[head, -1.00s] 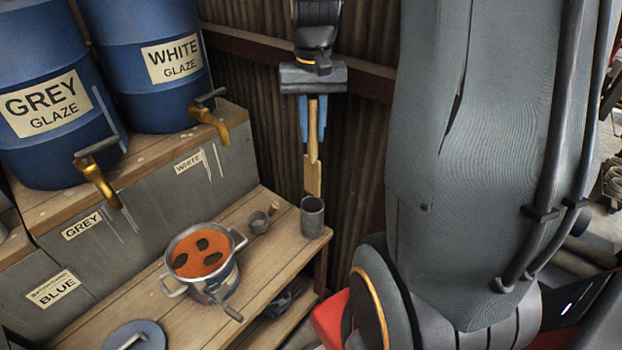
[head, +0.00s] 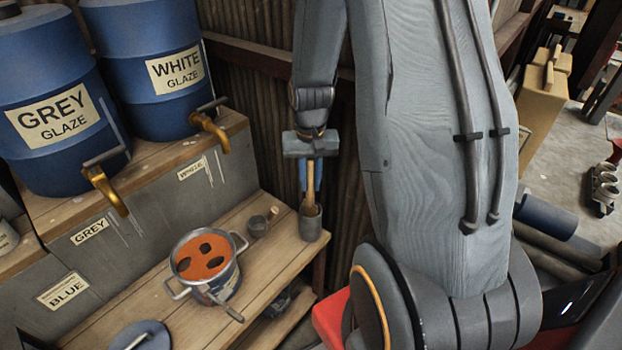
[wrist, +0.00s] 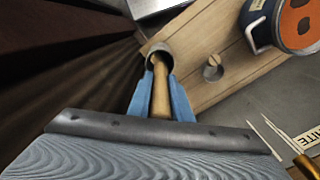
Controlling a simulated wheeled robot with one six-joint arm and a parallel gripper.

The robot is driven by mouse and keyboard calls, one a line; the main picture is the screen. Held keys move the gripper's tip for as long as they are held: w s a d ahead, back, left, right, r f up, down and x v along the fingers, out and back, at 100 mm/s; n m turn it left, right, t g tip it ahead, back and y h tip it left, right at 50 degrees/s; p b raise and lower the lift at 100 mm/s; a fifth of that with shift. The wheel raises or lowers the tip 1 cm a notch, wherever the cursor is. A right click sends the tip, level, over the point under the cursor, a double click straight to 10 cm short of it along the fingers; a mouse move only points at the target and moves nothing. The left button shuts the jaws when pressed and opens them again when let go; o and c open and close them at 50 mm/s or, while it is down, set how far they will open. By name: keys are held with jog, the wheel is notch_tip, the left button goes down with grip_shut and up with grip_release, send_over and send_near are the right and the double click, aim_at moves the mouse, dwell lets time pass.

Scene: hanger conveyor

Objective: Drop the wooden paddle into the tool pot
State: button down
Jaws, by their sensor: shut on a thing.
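My gripper (head: 311,175) points down over the right end of the wooden bench, its blue fingers shut on the wooden paddle (head: 311,188). The paddle hangs upright, and its lower end is inside the mouth of the grey tool pot (head: 311,226), hidden by the pot's wall. The wrist view shows the paddle (wrist: 161,88) between the blue fingers, running down into the pot's round opening (wrist: 159,50). Whether the paddle touches the pot's bottom cannot be seen.
Blue glaze drums (head: 60,100) with brass taps stand at left. A corrugated wall (head: 258,150) is close behind.

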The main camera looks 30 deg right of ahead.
jog(key=shift+f, duration=0.6)
jog(key=shift+f+b, duration=0.1)
jog(key=shift+b, duration=0.2)
jog(key=c, duration=1.6)
grip_release()
